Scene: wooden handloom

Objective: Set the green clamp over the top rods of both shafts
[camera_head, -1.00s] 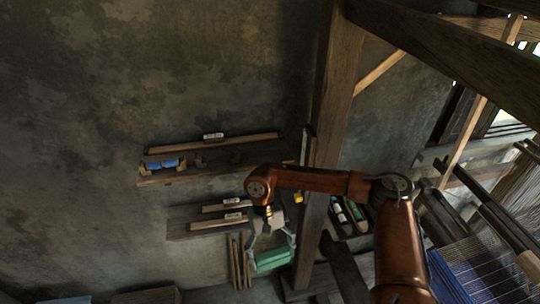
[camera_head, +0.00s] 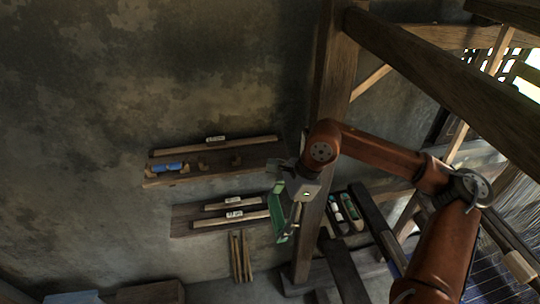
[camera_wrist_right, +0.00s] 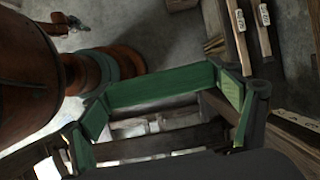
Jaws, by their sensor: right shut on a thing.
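My right gripper (camera_head: 284,213) is shut on the green clamp (camera_head: 278,208) and holds it in the air in front of the lower wall shelf, left of the upright loom post. In the right wrist view the clamp (camera_wrist_right: 160,86) spans between the two dark fingers, with green side pieces at both ends. The clamp looks turned on edge in the head view. The loom's warp threads (camera_head: 492,262) show at the lower right, far from the clamp. I cannot make out the top rods of the shafts clearly. My left gripper is not in view.
An upper shelf (camera_head: 215,174) holds a blue roll and wooden pieces. A lower shelf (camera_head: 187,229) holds labelled slats. Thin sticks (camera_head: 240,257) lean below. The loom post (camera_head: 330,90) stands beside my gripper, and a thick beam (camera_head: 430,75) crosses above my arm. A tray holds bottle-like items (camera_head: 350,207).

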